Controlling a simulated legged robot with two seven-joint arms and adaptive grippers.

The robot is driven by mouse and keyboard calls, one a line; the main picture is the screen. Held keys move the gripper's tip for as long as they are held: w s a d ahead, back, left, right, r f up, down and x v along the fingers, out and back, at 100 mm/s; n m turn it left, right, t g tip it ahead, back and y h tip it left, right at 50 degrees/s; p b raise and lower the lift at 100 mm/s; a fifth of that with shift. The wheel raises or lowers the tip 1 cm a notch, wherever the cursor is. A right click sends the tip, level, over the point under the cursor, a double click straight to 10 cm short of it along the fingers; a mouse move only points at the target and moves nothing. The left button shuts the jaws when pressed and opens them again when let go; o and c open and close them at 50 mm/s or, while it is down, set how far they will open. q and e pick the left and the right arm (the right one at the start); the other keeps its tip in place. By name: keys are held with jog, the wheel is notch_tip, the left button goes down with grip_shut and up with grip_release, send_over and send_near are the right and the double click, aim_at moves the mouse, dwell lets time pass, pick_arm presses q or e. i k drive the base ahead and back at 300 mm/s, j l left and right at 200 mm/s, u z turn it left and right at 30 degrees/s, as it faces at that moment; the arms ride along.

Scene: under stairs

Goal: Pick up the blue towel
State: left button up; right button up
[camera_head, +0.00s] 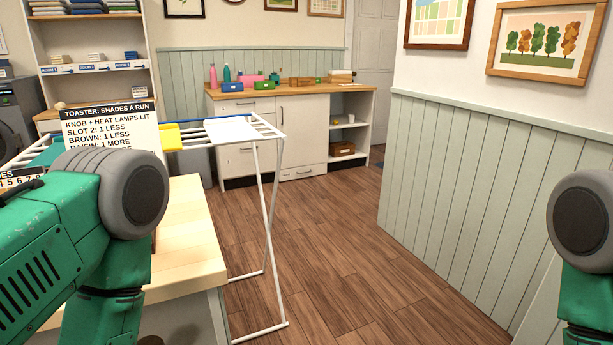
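No single blue towel stands out clearly. Folded cloths, some of them blue (131,55), lie on the shelf unit at the back left. A white drying rack (272,200) stands in front of me at the left. A white cloth (230,131), a yellow cloth (171,137) and a teal cloth (47,153) hang on it. My green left arm covers part of the rack's near left side. My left arm comes in from the left and my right arm shows at the right edge. Neither gripper is in view.
A light wooden table (190,238) is close by at the left. A printed sign (111,128) hides part of the rack. A counter (290,90) with bottles and small bins stands at the back. Wooden floor (340,240) is clear in the middle. A panelled wall (480,190) bounds the right.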

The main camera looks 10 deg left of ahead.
aim_at(129, 55)
jog(key=i+l+z, duration=0.6)
jog(key=i+l, duration=0.25)
jog(key=i+u, duration=0.4)
jog(key=i+l+u, duration=0.15)
jog(key=i+u, duration=0.2)
jog(key=i+j+u, duration=0.15)
jog(key=i, duration=1.3)
jog(key=i+u, duration=0.15)
jog(key=i, duration=0.35)
jog(key=i+l+u, duration=0.2)
jog(key=i, duration=0.35)
jog(key=i+u, duration=0.15)
jog(key=i, duration=0.35)
jog(key=i+l+u, duration=0.15)
jog(key=i, duration=0.35)
jog(key=i+j+u, duration=0.1)
jog(key=i+u, duration=0.2)
jog(key=i, duration=0.2)
jog(key=i+u, duration=0.3)
jog(key=i, duration=0.2)
jog(key=i+l+u, duration=0.25)
jog(key=i, duration=0.3)
jog(key=i+l+u, duration=0.15)
jog(key=i+u, duration=0.15)
jog(key=i, duration=0.2)
jog(key=i+l+u, duration=0.1)
jog(key=i+u, duration=0.35)
jog(key=i, duration=1.05)
jog(key=k+j+z, duration=0.5)
